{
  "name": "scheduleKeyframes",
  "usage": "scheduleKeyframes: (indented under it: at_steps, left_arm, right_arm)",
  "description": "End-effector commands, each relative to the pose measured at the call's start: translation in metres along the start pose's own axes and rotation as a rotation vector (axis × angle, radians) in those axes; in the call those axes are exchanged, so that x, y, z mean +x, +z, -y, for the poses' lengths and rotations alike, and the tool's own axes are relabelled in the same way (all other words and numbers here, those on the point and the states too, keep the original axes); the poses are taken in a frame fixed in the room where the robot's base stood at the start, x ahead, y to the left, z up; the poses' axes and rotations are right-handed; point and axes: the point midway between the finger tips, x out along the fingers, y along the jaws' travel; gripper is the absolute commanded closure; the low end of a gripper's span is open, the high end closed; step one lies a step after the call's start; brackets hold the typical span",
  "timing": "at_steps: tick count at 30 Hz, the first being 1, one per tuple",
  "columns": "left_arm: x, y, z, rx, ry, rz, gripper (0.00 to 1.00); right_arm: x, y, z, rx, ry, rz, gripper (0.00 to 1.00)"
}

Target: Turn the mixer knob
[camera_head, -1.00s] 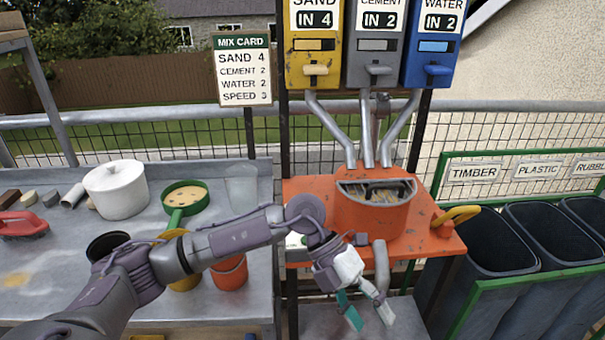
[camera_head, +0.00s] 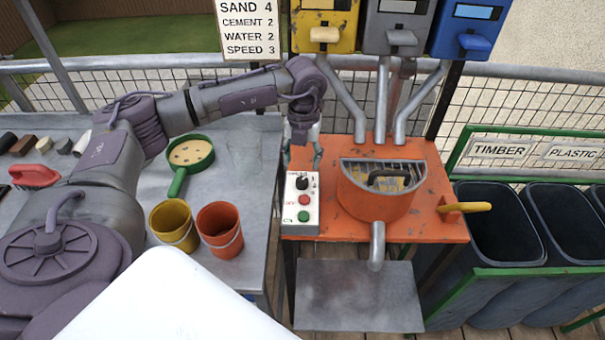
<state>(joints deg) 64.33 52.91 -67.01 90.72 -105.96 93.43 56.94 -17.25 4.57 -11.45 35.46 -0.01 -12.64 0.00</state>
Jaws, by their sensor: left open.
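The mixer knob (camera_head: 301,183) is a small black dial at the top of a white control box (camera_head: 291,208), with number marks beside it. A red button (camera_head: 304,200) and a green button (camera_head: 303,216) sit below it. The box is at the left edge of the orange mixer stand (camera_head: 420,223). The mixer drum (camera_head: 372,201) is to its right. My left gripper (camera_head: 303,160) points down just above the knob, fingers apart and empty; I see no contact with the knob. My right gripper is not in view.
A mix card (camera_head: 249,30) reads speed 3. Sand, cement and water dispensers with metal chutes (camera_head: 382,100) hang over the mixer. A yellow bucket (camera_head: 173,226), an orange bucket (camera_head: 220,230) and a green sieve (camera_head: 190,155) are on the left table. Dark bins (camera_head: 498,225) stand right.

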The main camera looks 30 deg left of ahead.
Motion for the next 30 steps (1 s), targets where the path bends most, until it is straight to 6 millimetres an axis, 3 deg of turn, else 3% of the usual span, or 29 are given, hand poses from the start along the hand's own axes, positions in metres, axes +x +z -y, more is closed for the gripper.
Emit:
scheduleKeyframes:
  at_steps: [6, 10, 15, 23, 26, 30]
  left_arm:
    - [0.044, -0.001, 0.000, 0.001, 0.001, -0.004, 0.40]
    - [0.061, -0.001, 0.001, 0.001, -0.001, -0.002, 0.40]
    - [0.073, 0.000, 0.001, 0.001, -0.001, 0.000, 0.40]
    - [0.074, 0.000, 0.001, 0.001, -0.002, 0.000, 0.40]
    - [0.074, 0.000, 0.001, 0.001, -0.002, 0.000, 0.52]
    - [0.074, 0.000, 0.001, 0.001, -0.002, 0.000, 0.75]
  right_arm:
    - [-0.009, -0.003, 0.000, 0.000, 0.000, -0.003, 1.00]
    - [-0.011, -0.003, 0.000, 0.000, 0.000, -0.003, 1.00]
    - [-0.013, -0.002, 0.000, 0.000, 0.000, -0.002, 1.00]
    - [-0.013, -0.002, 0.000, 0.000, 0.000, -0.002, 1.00]
    - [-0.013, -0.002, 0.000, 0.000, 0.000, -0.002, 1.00]
    - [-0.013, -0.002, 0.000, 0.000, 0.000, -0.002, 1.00]
